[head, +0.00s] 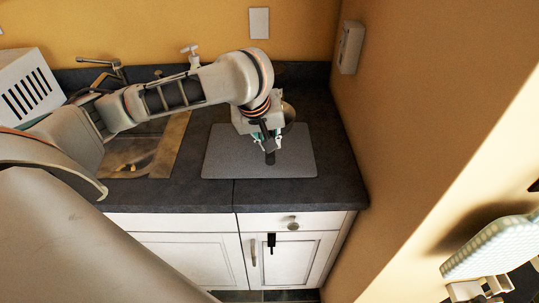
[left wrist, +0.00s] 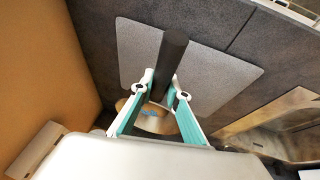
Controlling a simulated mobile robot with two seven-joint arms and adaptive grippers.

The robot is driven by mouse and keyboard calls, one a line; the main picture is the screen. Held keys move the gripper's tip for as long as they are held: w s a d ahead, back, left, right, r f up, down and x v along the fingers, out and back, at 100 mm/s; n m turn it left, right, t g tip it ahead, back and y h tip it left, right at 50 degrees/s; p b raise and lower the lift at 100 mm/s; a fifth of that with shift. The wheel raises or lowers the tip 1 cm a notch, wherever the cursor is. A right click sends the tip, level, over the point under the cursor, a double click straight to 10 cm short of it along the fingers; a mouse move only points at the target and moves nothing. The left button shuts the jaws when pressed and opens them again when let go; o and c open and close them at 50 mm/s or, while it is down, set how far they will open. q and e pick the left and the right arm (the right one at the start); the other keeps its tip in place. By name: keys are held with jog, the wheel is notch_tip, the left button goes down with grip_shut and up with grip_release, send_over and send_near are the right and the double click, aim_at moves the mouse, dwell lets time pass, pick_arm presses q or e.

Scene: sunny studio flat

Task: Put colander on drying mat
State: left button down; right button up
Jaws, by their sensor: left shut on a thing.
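The grey drying mat (head: 222,158) lies flat on the dark counter, right of the sink; the left wrist view also shows the mat (left wrist: 218,75). My left gripper (head: 264,140) is over the mat, pointing down, shut on the colander's dark handle (head: 270,157). The handle (left wrist: 170,60) sticks out past the fingertips in the left wrist view. A rounded, shiny part of the colander (head: 289,112) shows behind the gripper; the rest of the bowl is hidden. I cannot tell whether the colander touches the mat.
The sink (head: 150,155) with its tap (head: 115,68) is left of the mat. A white slotted rack (head: 30,88) stands at the far left. The orange wall (head: 385,130) closes the counter's right side. A pale ribbed object (head: 490,247) is at lower right.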

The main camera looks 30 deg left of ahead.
pick_arm(q)
jog(key=shift+f, duration=2.6)
jog(key=c, duration=2)
grip_release()
jog(key=shift+o, duration=0.2)
jog(key=shift+r, duration=0.2)
jog(key=v, duration=1.1)
jog(key=shift+s+r, duration=0.25)
jog(key=shift+r, duration=0.05)
